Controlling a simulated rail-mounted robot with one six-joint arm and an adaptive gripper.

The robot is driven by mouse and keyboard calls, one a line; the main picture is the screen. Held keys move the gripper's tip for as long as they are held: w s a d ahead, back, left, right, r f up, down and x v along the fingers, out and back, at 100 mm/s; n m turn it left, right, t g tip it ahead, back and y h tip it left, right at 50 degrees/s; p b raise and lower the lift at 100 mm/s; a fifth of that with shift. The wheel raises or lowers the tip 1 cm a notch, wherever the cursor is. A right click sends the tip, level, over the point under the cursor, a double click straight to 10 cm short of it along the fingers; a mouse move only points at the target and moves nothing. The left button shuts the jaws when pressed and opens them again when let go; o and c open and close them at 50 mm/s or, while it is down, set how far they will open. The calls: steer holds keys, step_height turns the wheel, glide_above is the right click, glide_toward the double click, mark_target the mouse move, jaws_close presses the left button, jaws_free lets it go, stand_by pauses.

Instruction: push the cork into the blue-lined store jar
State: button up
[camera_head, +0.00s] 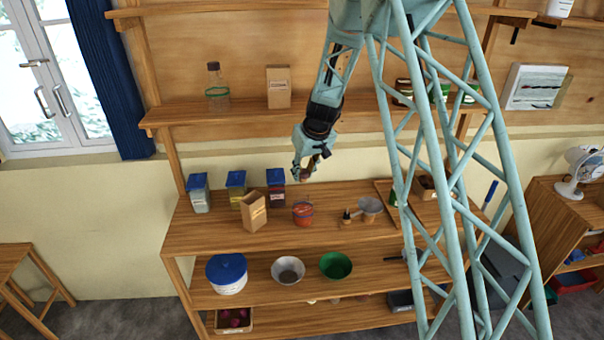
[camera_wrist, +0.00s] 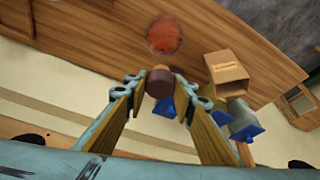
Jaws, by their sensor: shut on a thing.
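My gripper (camera_head: 307,173) hangs above the worktop in the head view, shut on a brown cork (camera_wrist: 160,83). In the wrist view the dark reddish-brown cork sits between the fingertips. A small round jar (camera_head: 303,213) with red contents and what looks like a bluish line near its top stands on the worktop below the gripper, with a clear gap between them. In the wrist view this jar (camera_wrist: 163,36) shows as a red disc beyond the cork. Whether its mouth is open is too small to tell.
An open cardboard box (camera_head: 254,213) stands left of the red jar. Several blue-lidded jars (camera_head: 236,188) stand behind it. A small dark bottle (camera_head: 347,216) and a grey funnel-like vessel (camera_head: 370,208) stand to the right. A shelf (camera_head: 240,112) runs above.

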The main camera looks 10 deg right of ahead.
mark_target(304, 178)
steer(key=shift+f, duration=0.2)
steer(key=shift+f+b, duration=1.05)
steer(key=shift+f, duration=1.05)
steer(key=shift+f+b, duration=0.9)
steer(key=shift+b, duration=0.1)
steer(key=shift+f+b, duration=0.15)
steer(key=shift+b, duration=1.2)
stand_by(1.7)
steer(key=shift+f+b, duration=0.5)
steer(key=shift+b, duration=0.25)
stand_by(0.9)
